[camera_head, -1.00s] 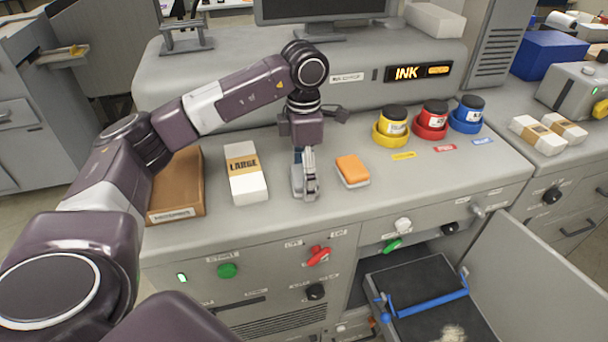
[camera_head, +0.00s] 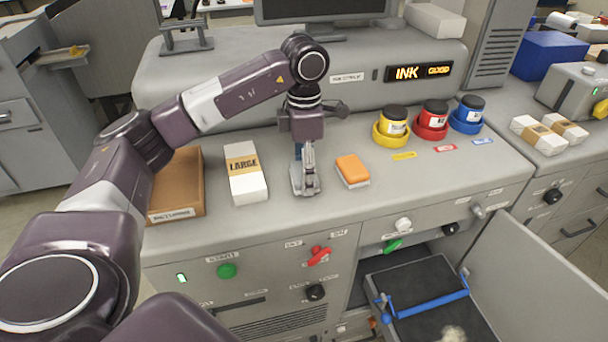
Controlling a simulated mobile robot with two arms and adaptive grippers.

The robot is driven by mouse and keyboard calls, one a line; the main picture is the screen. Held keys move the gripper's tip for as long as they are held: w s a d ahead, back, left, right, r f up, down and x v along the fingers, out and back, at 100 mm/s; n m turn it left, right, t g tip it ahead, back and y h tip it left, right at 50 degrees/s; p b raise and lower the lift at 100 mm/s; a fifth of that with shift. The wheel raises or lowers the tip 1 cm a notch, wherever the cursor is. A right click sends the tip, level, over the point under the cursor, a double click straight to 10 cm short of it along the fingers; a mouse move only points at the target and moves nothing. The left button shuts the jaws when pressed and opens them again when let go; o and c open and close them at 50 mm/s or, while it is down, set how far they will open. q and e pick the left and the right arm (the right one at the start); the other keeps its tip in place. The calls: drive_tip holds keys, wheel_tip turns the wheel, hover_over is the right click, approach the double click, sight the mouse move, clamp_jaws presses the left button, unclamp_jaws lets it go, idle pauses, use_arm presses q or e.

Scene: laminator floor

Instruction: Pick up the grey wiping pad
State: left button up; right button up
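My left gripper (camera_head: 307,172) points straight down at the counter's front middle, low over the top. A small grey block (camera_head: 296,186), which looks like the grey wiping pad, shows at its fingertips, mostly hidden by the fingers. I cannot tell whether the fingers are closed on it or only around it. An orange-topped pad with a pale underside (camera_head: 352,170) lies just right of the gripper, apart from it. My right gripper is not in view.
A white box marked LARGE (camera_head: 246,175) and a brown tray (camera_head: 176,190) lie left of the gripper. Yellow (camera_head: 391,128), red (camera_head: 432,122) and blue (camera_head: 467,115) ink pots stand at the right. Below, an open drawer (camera_head: 425,300) holds a blue-handled bar.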

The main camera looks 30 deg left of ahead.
use_arm(q)
wheel_tip(320, 180, up, 5)
drive_tip(key=shift+f+b, duration=0.1)
drive_tip(key=shift+b, duration=0.75)
wheel_tip(320, 180, up, 14)
drive_tip(key=p, duration=0.2)
drive_tip(key=shift+p, duration=0.3)
